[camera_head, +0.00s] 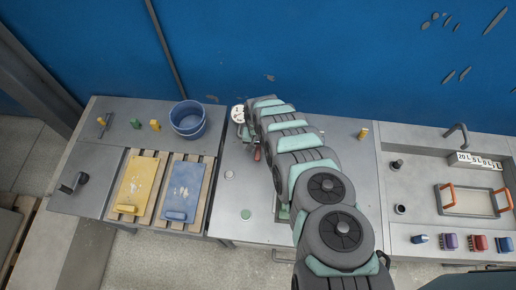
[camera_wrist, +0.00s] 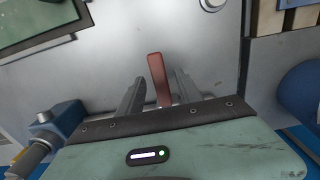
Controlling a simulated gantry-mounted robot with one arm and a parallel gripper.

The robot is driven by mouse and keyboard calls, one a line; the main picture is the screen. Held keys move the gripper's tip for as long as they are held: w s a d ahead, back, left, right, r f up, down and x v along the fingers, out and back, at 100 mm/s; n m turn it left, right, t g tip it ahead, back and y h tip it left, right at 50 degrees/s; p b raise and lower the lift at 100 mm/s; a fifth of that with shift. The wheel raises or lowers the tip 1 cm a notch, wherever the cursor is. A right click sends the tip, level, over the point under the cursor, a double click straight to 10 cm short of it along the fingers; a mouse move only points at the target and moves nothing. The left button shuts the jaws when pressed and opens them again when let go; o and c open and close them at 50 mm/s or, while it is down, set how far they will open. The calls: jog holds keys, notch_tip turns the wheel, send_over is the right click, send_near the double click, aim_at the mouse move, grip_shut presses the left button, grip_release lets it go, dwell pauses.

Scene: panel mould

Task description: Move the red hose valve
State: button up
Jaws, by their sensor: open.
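The red hose valve shows as a red handle (camera_wrist: 156,75) in the wrist view, upright in the picture. It lies between the two grey fingers of my gripper (camera_wrist: 161,78), with a gap on each side. My gripper is open, and its base edge hides the handle's lower end. In the head view a small red part (camera_head: 257,154) shows just left of my arm. My arm covers most of the area around it, and the fingers cannot be made out there.
A blue fitting (camera_wrist: 62,120) stands close at the left in the wrist view. A blue bucket (camera_head: 188,118), a yellow board (camera_head: 137,186) and a blue board (camera_head: 184,189) are on the left bench. A sink (camera_head: 432,180) is at right. The grey tabletop (camera_head: 238,190) in front is mostly clear.

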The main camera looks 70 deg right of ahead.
grip_shut()
dwell(0.4)
dwell(1.0)
